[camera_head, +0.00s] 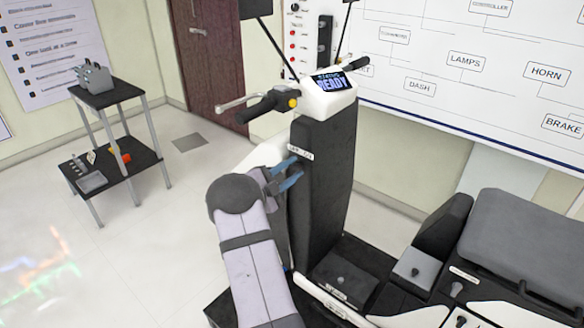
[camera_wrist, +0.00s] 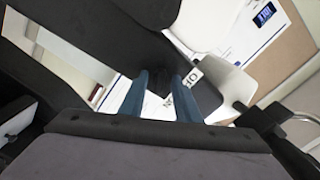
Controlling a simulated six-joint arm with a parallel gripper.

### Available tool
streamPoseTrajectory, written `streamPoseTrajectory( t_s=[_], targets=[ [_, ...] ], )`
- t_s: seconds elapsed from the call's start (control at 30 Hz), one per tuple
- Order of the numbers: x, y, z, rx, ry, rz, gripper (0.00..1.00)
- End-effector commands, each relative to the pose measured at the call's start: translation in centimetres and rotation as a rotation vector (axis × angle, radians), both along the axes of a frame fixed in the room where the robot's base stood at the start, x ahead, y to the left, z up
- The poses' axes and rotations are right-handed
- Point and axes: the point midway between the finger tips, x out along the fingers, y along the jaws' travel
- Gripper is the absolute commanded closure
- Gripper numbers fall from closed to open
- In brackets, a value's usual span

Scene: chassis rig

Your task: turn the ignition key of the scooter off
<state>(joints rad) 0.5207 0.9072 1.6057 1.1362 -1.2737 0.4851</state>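The scooter (camera_head: 322,190) stands upright in the head view, its dark front column below a white dash. The dash display (camera_head: 330,82) is lit and reads READY; it also shows at the top right of the wrist view (camera_wrist: 265,14). My gripper (camera_head: 297,168) is at the left side of the column, just below a small white label (camera_head: 300,152). In the wrist view, its two blue fingers (camera_wrist: 160,76) stand apart with a gap between them. The label (camera_wrist: 190,88) shows beside the right finger. I cannot make out the ignition key; the fingers and column may hide it.
The left handlebar with its grip (camera_head: 262,104) and brake lever reaches out above my gripper. The seat (camera_head: 525,240) and a floor box (camera_head: 343,275) are at the right. A black shelf cart (camera_head: 118,95) stands far left, with open floor between.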

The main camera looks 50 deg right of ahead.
Motion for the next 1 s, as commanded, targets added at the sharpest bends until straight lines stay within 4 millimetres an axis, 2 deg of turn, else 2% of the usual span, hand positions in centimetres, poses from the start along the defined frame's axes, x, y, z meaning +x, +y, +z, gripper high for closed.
streamPoseTrajectory(
  t_s=[0.27,0.3,0.4,0.43,0.77,1.0],
  targets=[
    [-0.01,-0.21,-0.04,0.0,0.001,0.0,0.7],
    [-0.01,-0.21,-0.04,0.0,0.001,0.0,0.73],
    [-0.02,-0.21,-0.03,0.0,0.001,0.0,0.97],
    [-0.02,-0.2,-0.03,0.0,0.001,0.0,1.0],
    [-0.03,-0.19,-0.05,0.001,0.027,0.0,1.0],
    [-0.04,-0.19,-0.08,0.0,0.136,-0.001,1.0]
  ],
)
